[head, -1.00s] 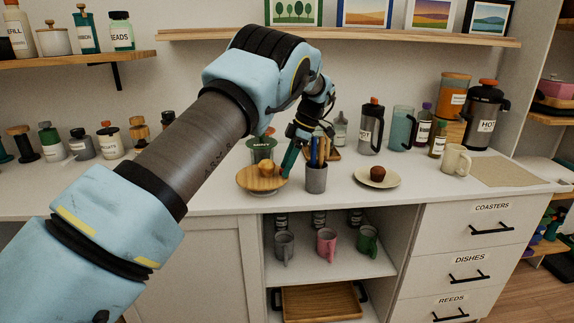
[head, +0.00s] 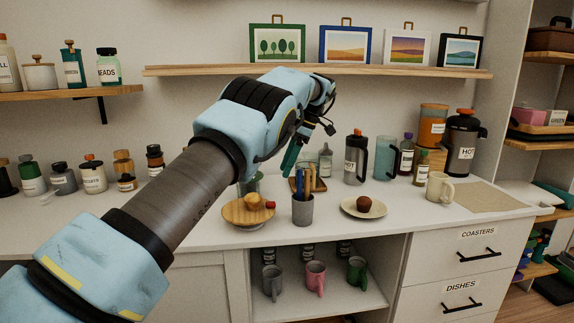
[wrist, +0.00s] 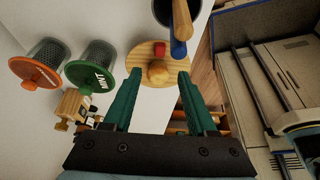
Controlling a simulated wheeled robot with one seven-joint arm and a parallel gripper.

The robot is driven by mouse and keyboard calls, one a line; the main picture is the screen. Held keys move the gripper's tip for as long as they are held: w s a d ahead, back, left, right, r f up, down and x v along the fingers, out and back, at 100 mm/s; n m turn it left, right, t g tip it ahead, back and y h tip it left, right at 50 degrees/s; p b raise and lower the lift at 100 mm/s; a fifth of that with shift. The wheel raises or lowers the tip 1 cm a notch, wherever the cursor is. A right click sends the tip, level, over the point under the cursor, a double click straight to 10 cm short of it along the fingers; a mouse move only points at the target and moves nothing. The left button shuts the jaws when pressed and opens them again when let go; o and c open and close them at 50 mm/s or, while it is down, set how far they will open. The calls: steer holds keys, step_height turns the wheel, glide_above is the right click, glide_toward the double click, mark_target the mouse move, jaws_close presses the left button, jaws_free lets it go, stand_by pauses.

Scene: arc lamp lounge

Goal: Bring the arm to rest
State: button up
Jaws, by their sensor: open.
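My gripper (head: 290,160) is open and empty. Its green fingers point down above the counter (head: 400,225), near the round wooden stand (head: 236,218). In the wrist view my gripper (wrist: 160,77) shows its two fingers spread apart, with the wooden stand (wrist: 137,56) below and beyond them. A small brown rounded item (wrist: 157,73) and a red item (wrist: 161,50) show on the stand between the fingers. My arm reaches across the head view from the lower left, bent at the elbow.
A grey cup of pens (head: 302,212) stands right beside the stand. A plate (head: 349,209) with a muffin, a cream mug (head: 440,187) and a dark flask (head: 356,160) are further right. A shelf (head: 320,70) with framed pictures runs behind my arm. Mugs sit in the open cabinet below.

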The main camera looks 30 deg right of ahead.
stand_by(0.5)
steer(key=w+a+m+g+h, duration=0.15)
steer(key=w+a, duration=0.25)
steer(key=a, duration=0.4)
steer(key=w+a+m, duration=0.2)
steer(key=w+a, duration=0.3)
steer(key=a, duration=0.3)
steer(key=a+m+h+p, duration=0.1)
steer(key=a+m+p, duration=0.15)
steer(key=a, duration=1.05)
steer(key=s+a+f+m+h, duration=0.1)
steer(key=s+a+m, duration=0.3)
steer(key=s+a, duration=0.6)
steer(key=s+a+f+m+t, duration=0.1)
steer(key=s+a+f+m, duration=0.2)
steer(key=s+a, duration=0.8)
steer(key=shift+s+a+f+m+h+p, duration=0.15)
steer(key=shift+s+f+m+h+p, duration=0.25)
steer(key=shift+m, duration=0.2)
